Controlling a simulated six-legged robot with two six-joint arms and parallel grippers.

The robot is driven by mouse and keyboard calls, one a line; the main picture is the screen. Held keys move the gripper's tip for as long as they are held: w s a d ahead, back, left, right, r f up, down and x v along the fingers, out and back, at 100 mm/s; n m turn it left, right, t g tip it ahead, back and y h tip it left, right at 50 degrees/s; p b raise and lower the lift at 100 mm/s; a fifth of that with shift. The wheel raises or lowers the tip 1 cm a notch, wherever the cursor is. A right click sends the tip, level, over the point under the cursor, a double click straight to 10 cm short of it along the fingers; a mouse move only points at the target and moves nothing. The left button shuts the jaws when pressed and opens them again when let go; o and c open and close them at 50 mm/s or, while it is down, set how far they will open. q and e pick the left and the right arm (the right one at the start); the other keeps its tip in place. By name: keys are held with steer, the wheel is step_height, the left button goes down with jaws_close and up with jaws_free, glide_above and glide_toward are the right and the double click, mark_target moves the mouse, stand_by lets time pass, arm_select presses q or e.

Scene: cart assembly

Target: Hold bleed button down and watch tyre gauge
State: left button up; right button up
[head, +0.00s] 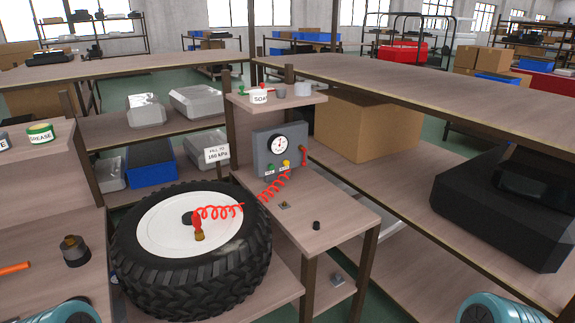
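The tyre gauge (280,144) is a round white dial on a grey panel box (262,155) at the back of the small wooden bench. Its needle is too small to read. Below the dial are a green button (270,168) and a yellow button (286,163); their labels are too small to tell which is the bleed button. A red coiled hose (272,186) runs from the panel to the tyre (135,262), which lies flat with its white rim up. The hose ends in a red fitting beside a brass piece (199,235). Nothing touches the buttons. Neither gripper shows.
A sign (216,155) reading 180 kPa stands behind the tyre. A small black cap (316,225) lies on the bench top (335,208), which is otherwise mostly clear. A shelf (310,97) with small containers overhangs the panel. A large black case (500,220) is at right.

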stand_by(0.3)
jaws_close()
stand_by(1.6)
